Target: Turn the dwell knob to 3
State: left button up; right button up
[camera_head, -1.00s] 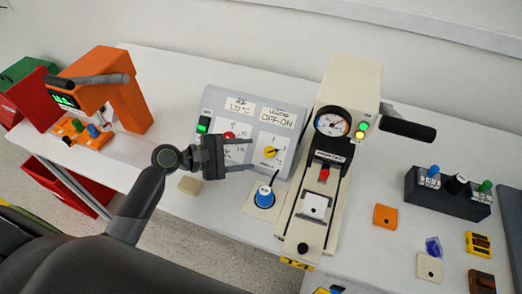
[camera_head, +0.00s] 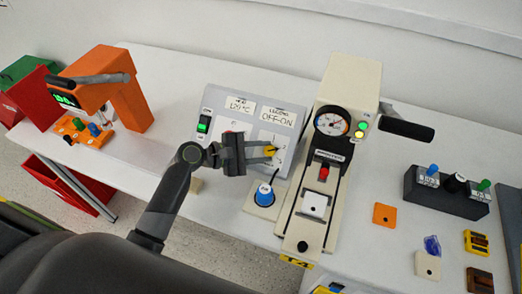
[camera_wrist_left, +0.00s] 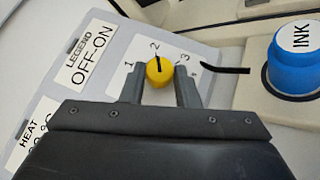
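The yellow dwell knob (camera_wrist_left: 159,72) sits on a dial marked 1, 2 and 3 on the grey control panel (camera_head: 215,101). Its black pointer line is toward the 2 in the left wrist view. The 3 is to the right of the knob, the 1 to its left. My left gripper (camera_wrist_left: 160,86) is open, with one finger on each side of the knob; a small gap seems to show on both sides. In the head view, the left gripper (camera_head: 271,153) reaches the knob from the left, and its fingers partly cover the dial. My right gripper is not in view.
A blue INK cap (camera_head: 264,196) stands just below the dial, close to the left fingers. A cream press (camera_head: 346,82) with a gauge is right of the panel. An orange machine (camera_head: 107,79) stands at the left. Small blocks lie on the white table at the right.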

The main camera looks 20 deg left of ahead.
pick_arm(q)
jog(key=shift+c, duration=1.3)
jog(key=shift+r, duration=0.1)
jog(key=m+g+p, duration=0.2)
jog(key=shift+w+r+m, duration=0.2)
jog(key=shift+r+m, duration=0.1)
jog(key=m+g+p, duration=0.2)
jog(key=p, duration=0.1)
jog(key=m+g+y+p, duration=0.1)
jog(key=m, duration=0.1)
jog(key=shift+w+r+g+p, duration=0.3)
jog(key=shift+g+p, duration=0.05)
jog(key=shift+g, duration=0.05)
jog(key=m+g+y+p, duration=0.1)
jog(key=m+g+p, duration=0.1)
jog(key=shift+w+d+r+m+y+p, duration=0.1)
jog(key=shift+w+m+y+p, duration=0.05)
jog(key=shift+m+y+p, duration=0.2)
jog(key=shift+w+m+g+y+p, duration=0.1)
jog(key=shift+m+g+y+p, duration=0.55)
jog(key=shift+m+p, duration=0.15)
